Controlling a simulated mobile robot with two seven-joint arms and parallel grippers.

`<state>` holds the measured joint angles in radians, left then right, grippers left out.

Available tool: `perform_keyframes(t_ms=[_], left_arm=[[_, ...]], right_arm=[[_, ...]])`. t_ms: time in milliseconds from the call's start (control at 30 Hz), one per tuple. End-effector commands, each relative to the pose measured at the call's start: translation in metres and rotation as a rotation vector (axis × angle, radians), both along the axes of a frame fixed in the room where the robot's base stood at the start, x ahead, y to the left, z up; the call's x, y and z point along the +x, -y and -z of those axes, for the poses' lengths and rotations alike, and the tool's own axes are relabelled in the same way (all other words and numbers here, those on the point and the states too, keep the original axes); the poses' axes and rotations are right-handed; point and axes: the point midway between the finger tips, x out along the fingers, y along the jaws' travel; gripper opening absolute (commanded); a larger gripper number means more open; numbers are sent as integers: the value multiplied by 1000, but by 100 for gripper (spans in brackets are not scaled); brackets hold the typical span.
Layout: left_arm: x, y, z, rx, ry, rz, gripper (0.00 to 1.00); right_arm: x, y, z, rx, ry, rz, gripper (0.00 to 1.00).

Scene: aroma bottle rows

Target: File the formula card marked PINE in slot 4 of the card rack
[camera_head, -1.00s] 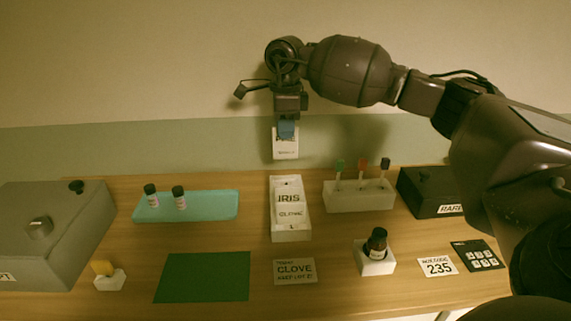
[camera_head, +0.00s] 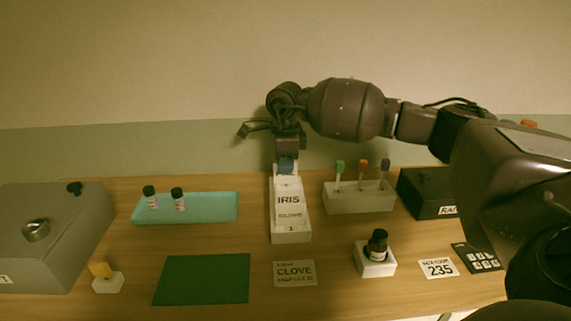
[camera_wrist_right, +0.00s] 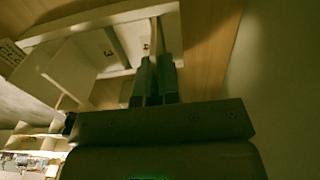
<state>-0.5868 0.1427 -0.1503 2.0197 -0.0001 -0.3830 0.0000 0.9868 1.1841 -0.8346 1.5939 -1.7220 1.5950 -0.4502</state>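The card rack (camera_head: 291,237) is a long white tray in the middle of the table. An IRIS card (camera_head: 288,199) and a CLOVE card (camera_head: 290,216) stand in it. My right gripper (camera_head: 287,170) is at the rack's back end, fingers down, shut on a pale card. In the head view the held card is mostly hidden behind the rack's cards, and its word cannot be read. In the right wrist view the fingers (camera_wrist_right: 153,82) pinch a thin card edge beside the white rack wall (camera_wrist_right: 95,18). Small digits show there; I cannot tell which slot the card is in.
A CLOVE note (camera_head: 295,273) lies in front of the rack. A holder with coloured sticks (camera_head: 359,199) stands close right of it, and a teal tray (camera_head: 214,207) with two bottles left. A bottle stand (camera_head: 376,264) is front right. A green mat (camera_head: 202,279) is clear.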

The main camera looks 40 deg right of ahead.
Motion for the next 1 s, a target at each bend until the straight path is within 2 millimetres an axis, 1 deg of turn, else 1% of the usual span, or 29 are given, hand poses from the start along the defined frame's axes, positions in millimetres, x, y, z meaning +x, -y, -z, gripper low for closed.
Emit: perform_keyframes(t_ms=[167, 300, 367, 633, 767, 867, 1000], left_arm=[[0, 0, 1, 1, -1, 0, 63], [0, 0, 1, 2, 0, 1, 63], [1, 0, 0, 2, 1, 1, 63], [1, 0, 0, 2, 1, 2, 63], [1, -1, -2, 2, 3, 2, 63], [1, -1, -2, 2, 4, 2, 63], [1, -1, -2, 2, 3, 2, 63]], right_arm=[[0, 0, 3, 0, -1, 0, 0], [0, 0, 3, 0, 0, 1, 21], [0, 0, 3, 0, 0, 1, 30], [0, 0, 2, 0, 0, 1, 30], [0, 0, -6, 0, 1, 1, 30], [1, 0, -19, -1, 3, 1, 30], [1, 0, -46, 0, 4, 1, 30]])
